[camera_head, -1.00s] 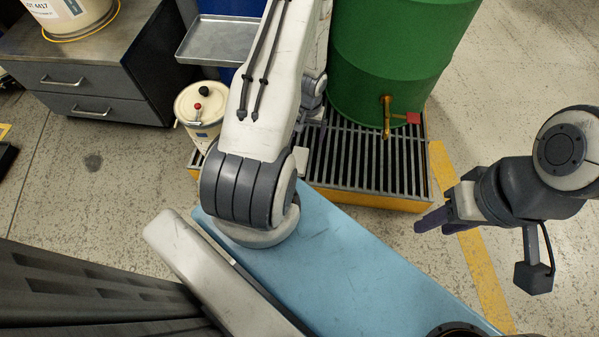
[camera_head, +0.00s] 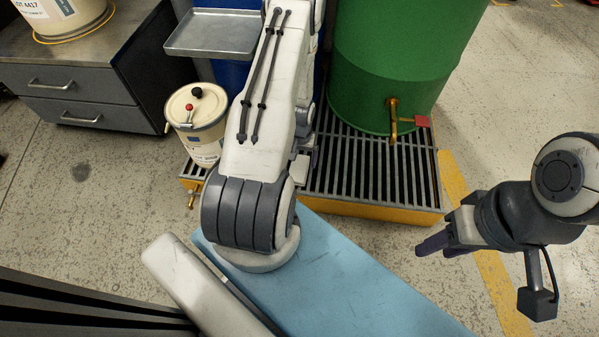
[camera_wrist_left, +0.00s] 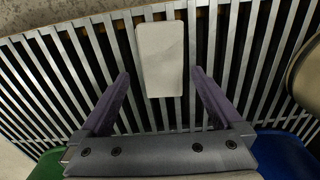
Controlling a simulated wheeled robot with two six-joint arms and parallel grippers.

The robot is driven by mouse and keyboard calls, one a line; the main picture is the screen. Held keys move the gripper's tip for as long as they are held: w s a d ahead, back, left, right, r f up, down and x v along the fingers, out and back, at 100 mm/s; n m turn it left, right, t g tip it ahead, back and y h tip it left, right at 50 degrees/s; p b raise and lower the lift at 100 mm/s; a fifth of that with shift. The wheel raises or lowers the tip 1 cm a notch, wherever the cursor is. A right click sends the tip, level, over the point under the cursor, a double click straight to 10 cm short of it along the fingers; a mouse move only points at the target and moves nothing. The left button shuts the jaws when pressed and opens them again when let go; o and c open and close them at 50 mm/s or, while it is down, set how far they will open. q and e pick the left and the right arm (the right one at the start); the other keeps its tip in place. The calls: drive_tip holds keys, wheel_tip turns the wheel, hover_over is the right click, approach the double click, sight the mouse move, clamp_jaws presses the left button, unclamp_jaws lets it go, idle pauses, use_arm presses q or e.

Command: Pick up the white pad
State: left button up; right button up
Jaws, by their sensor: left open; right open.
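The white pad (camera_wrist_left: 160,58) is a flat pale rectangle lying on the slatted grate in the left wrist view. My left gripper (camera_wrist_left: 160,78) is open, its two purple fingers pointing at the pad from either side of its lower end. The pad appears between the fingertips and reaches beyond them; whether they touch it I cannot tell. My right gripper (camera_head: 432,246) is open and empty over the floor at the right.
The grate (camera_head: 345,180) has a yellow base (camera_head: 370,211). A green drum (camera_head: 390,70) with a brass tap (camera_head: 393,118) stands on it. A cream can (camera_head: 197,135) stands left of my arm, near a metal tray (camera_head: 215,34) and a drawer cabinet (camera_head: 75,92). Floor at right is clear.

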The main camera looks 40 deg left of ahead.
sight(299, 167)
use_arm(q)
wheel_tip(299, 167, down, 5)
drive_tip(key=b, duration=0.4)
drive_tip(key=shift+s+a+r+b, duration=0.1)
drive_tip(key=shift+s+r+b, duration=0.05)
drive_tip(key=shift+b, duration=0.2)
drive_tip(key=shift+r, duration=0.1)
drive_tip(key=c, duration=1.3)
drive_tip(key=shift+o, duration=0.2)
